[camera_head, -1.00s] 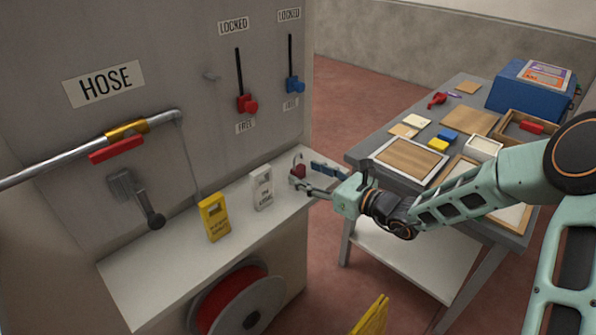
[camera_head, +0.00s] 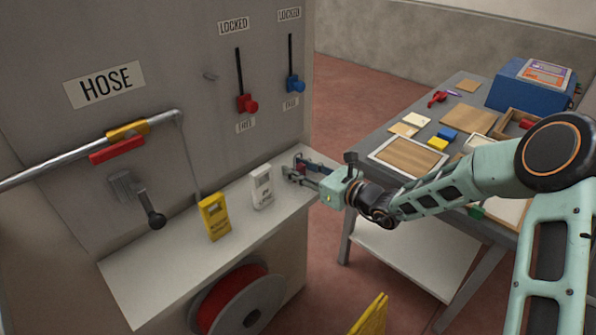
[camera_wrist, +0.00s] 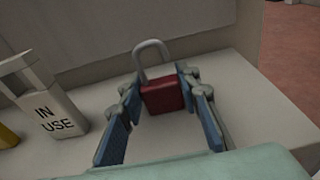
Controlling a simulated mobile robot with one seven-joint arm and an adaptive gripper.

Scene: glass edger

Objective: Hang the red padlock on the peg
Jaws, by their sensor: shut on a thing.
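The red padlock (camera_wrist: 162,95) has a red body and a grey shackle pointing up. My gripper (camera_wrist: 160,101) is shut on the sides of its body, with blue finger pads left and right of it in the wrist view. In the head view my gripper (camera_head: 300,171) is at the right end of the white shelf, and the padlock is mostly hidden by the fingers. Whether the padlock still touches the shelf, I cannot tell. A small grey peg (camera_head: 209,76) sticks out of the panel, left of the red-handled slot.
The white shelf (camera_head: 150,262) carries a yellow tag (camera_head: 214,217) and a white "IN USE" tag (camera_head: 262,187), left of my gripper. A red switch (camera_head: 247,104) and a blue switch (camera_head: 295,84) sit on the panel above. A cluttered table (camera_head: 375,140) stands at right.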

